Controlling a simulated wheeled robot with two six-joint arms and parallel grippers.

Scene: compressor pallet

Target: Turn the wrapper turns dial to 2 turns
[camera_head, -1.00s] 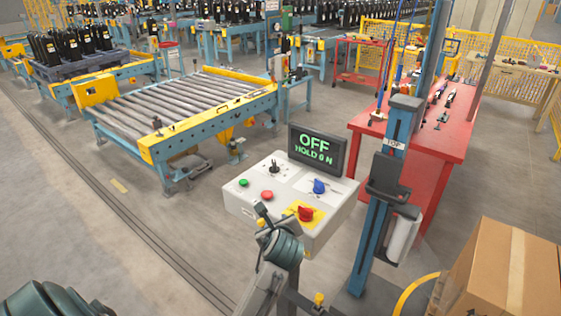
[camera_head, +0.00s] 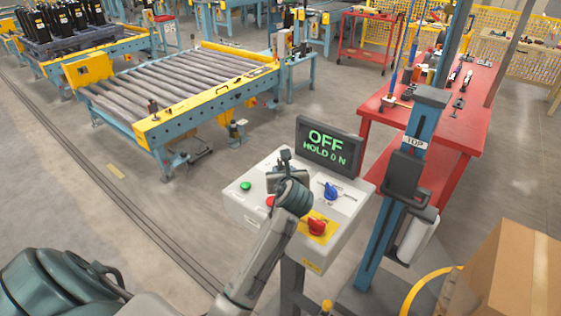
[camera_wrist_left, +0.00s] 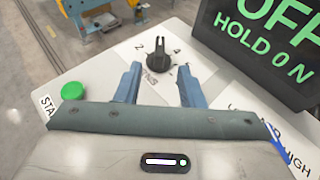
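The wrapper turns dial is a black knob (camera_wrist_left: 160,64) on the control box's white top (camera_head: 262,178). In the left wrist view it sits just beyond and between my left gripper's fingertips (camera_wrist_left: 158,80), with numbers printed around it. The two blue fingers are apart and hold nothing. In the head view my left gripper (camera_head: 286,162) is over the back of the panel and hides the dial. The display (camera_head: 329,145) reads OFF, HOLD 0 N. My right gripper is not in view.
The panel also carries a green button (camera_head: 245,186), a red button (camera_head: 269,202) partly hidden by my arm, a blue knob (camera_head: 331,190) and a red knob on yellow (camera_head: 316,227). A blue mast (camera_head: 385,224) stands to the right. A carton (camera_head: 517,275) is at lower right.

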